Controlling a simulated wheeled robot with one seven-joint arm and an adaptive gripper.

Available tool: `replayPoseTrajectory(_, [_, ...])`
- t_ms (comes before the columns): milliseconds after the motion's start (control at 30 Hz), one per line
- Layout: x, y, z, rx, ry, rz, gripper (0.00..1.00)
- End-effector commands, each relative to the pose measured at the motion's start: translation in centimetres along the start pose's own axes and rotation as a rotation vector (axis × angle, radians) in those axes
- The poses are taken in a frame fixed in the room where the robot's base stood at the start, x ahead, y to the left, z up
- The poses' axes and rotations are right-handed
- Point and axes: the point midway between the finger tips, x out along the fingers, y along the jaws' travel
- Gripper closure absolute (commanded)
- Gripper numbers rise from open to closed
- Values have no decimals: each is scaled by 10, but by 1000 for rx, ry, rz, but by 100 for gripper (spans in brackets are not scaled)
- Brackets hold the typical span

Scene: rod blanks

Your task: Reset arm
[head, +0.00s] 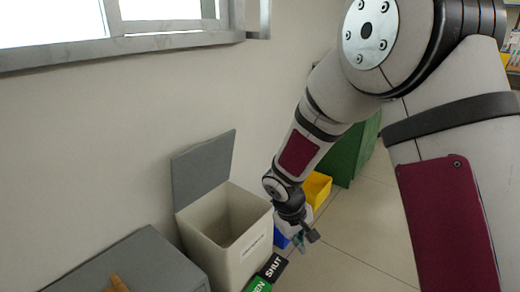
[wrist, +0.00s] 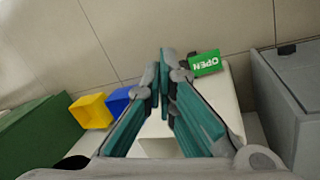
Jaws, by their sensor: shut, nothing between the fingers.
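My gripper (head: 300,242) hangs at the end of my arm in the head view, to the right of an open cream bin (head: 212,258). In the wrist view its teal fingers (wrist: 166,62) come together at the tips, with nothing held between them. The fingers hide part of a white surface (wrist: 222,95) behind them.
The bin's grey lid (head: 203,168) stands raised by the wall. A grey box (head: 140,262) is at lower left. Green OPEN sign (wrist: 205,63), black SHUT sign (head: 273,266), yellow bin (head: 316,188), blue bin (head: 281,239) and green cabinet (head: 358,155) are near. Floor at right is clear.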

Motion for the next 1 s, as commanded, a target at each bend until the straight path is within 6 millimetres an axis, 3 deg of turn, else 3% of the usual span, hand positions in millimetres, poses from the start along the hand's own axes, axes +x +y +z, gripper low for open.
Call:
replayPoseTrajectory(33, [-22, 14, 11, 36, 0, 11, 100])
replayPoseTrajectory(200, [-81, 44, 58, 148, -29, 24, 100])
replayPoseTrajectory(467, [-156, 61, 145, 310, -68, -2, 100])
replayPoseTrajectory(700, [-206, 45, 227, 435, -89, -73, 100])
replayPoseTrajectory(1000, [-237, 3, 306, 531, -88, -186, 100])
